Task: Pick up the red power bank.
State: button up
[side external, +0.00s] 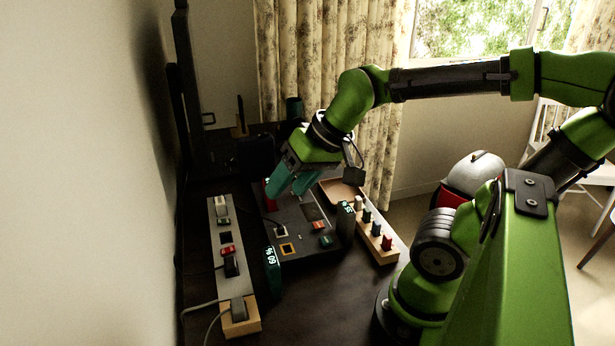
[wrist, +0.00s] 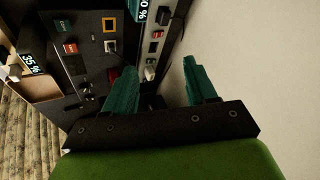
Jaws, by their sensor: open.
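A red block (side external: 268,191), which looks like the red power bank, stands near the back left of a dark panel, partly hidden by my gripper. In the wrist view a dark red patch (wrist: 113,74) shows just beyond the left finger, mostly covered; I take it for the same block. My gripper (side external: 287,192) has teal fingers, spread and empty, pointing down beside the red block in the side view. In the wrist view my gripper (wrist: 160,66) has a clear gap between its fingers. Whether a finger touches the block cannot be told.
A dark panel (side external: 300,255) with sockets lies on the dark table. Dark devices with lit percent displays stand at its front left (side external: 270,268) and right (side external: 346,224). A power strip (side external: 213,240) lies left, a wooden plug rack (side external: 375,254) right. A wall (side external: 80,180) rises at left.

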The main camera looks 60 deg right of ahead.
jog(key=w+d+m+g, duration=0.2)
jog(key=w+d+g, duration=0.1)
jog(key=w+d, duration=0.5)
jog(key=m+g+h, duration=0.2)
jog(key=g, duration=0.1)
send_over(270, 204)
jog(key=d, duration=0.2)
jog(key=f, duration=0.2)
notch_tip(270, 204, up, 2)
jog(key=w, duration=0.2)
jog(key=f, duration=1)
jog(key=shift+s+d, duration=0.25)
jog(key=shift+d, duration=0.05)
jog(key=shift+w+d+f, duration=0.1)
jog(key=shift+w+f, duration=0.05)
jog(key=shift+f, duration=3.1)
jog(key=shift+r, duration=0.1)
grip_shut()
